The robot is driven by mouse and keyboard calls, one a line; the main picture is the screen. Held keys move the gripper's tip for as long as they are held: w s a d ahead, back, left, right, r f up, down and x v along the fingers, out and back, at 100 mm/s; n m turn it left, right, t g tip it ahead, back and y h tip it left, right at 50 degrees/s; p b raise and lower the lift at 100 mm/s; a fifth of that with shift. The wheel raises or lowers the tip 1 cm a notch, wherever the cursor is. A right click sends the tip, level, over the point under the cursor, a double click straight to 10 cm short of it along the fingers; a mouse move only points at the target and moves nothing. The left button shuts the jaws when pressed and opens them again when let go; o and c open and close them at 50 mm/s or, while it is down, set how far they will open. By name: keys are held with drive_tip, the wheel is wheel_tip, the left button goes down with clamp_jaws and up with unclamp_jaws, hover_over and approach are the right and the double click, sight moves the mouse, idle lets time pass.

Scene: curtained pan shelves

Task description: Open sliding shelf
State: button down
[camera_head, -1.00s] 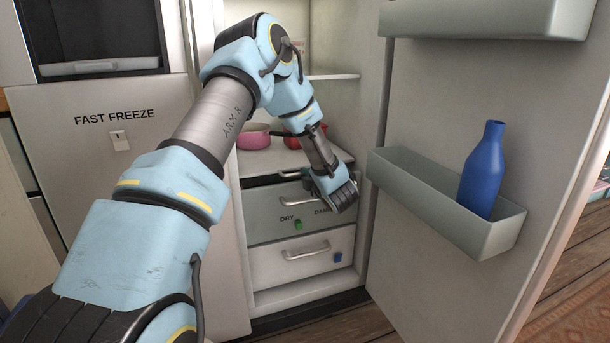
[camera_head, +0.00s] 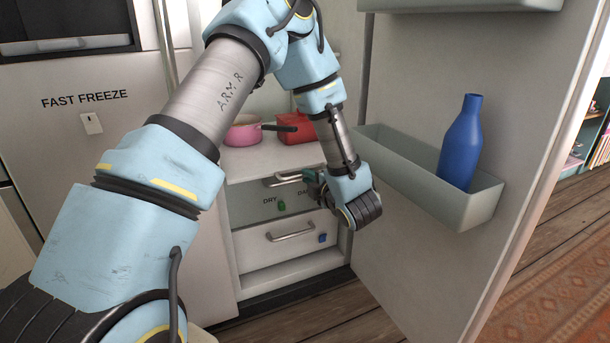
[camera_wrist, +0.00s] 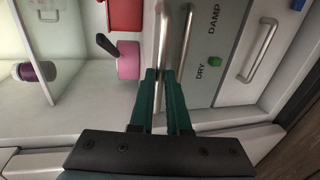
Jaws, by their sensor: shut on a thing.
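A drawer front marked DRY and DAMP (camera_head: 250,206) sits in the open fridge, just below a white shelf (camera_head: 236,166). A metal bar handle (camera_head: 281,181) runs along its upper edge. My gripper (camera_head: 311,178) is at the right part of this handle in the head view. My wrist hides the right end of the drawer front in the head view. I cannot tell how far the drawer or shelf is out.
A pink pan (camera_head: 243,132) and a red container (camera_head: 297,128) stand on the shelf. A lower drawer (camera_head: 262,246) has its own handle. The open fridge door (camera_head: 420,270) stands to the right, with a bin (camera_head: 470,212) holding a blue bottle (camera_head: 461,143).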

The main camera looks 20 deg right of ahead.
drive_tip(key=c, duration=1.2)
unclamp_jaws()
drive_tip(key=shift+o, duration=0.2)
drive_tip(key=p+v, duration=0.1)
drive_tip(key=v, duration=1)
drive_tip(key=shift+f, duration=0.1)
